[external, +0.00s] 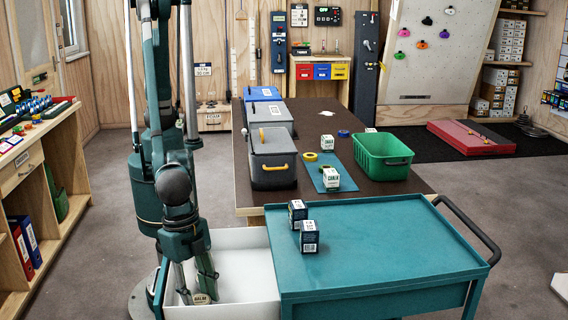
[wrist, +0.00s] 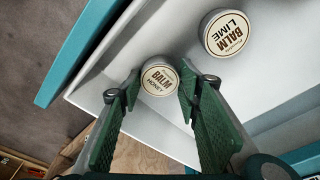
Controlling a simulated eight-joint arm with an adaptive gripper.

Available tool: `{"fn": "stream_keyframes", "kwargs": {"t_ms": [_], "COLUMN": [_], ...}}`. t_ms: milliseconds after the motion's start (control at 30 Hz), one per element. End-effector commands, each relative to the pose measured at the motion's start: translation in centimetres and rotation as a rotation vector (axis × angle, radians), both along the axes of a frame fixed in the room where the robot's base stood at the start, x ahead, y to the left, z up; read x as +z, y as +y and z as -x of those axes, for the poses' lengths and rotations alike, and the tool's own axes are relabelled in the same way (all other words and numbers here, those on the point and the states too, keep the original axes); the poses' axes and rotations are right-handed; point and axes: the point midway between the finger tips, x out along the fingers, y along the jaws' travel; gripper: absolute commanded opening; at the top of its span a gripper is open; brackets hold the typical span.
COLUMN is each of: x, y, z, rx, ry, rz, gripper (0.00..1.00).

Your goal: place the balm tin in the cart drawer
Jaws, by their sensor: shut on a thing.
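A small round tin labelled balm honey (wrist: 160,79) sits between the green fingers of my gripper (wrist: 156,92) in the wrist view. My gripper is shut on its sides. A second tin, labelled balm lime (wrist: 225,33), lies apart from it inside the white drawer. The drawer (external: 243,266) is pulled out from the left side of the teal cart (external: 390,245). In the external view my gripper (external: 207,283) points down into the drawer, with one balm tin (external: 203,298) showing at its tips. I cannot tell whether the held tin touches the drawer floor.
Two small dark boxes (external: 309,236) stand on the cart top near its left edge; the rest of that top is clear. Behind it, a brown table holds a green bin (external: 383,157) and a grey case (external: 272,160). The drawer's right part looks empty.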

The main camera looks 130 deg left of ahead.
Motion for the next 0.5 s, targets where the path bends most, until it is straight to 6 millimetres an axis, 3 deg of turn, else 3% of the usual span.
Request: {"fn": "stream_keyframes", "kwargs": {"t_ms": [100, 133, 233, 500], "x": [-0.33, -0.29, -0.24, -0.23], "y": [0.0, 0.0, 0.0, 0.0], "z": [0.0, 0.0, 0.0, 0.0], "rx": [0.0, 0.0, 0.0, 0.0], "ry": [0.0, 0.0, 0.0, 0.0], "rz": [0.0, 0.0, 0.0, 0.0], "gripper": [0.21, 0.37, 0.49, 0.49]}}
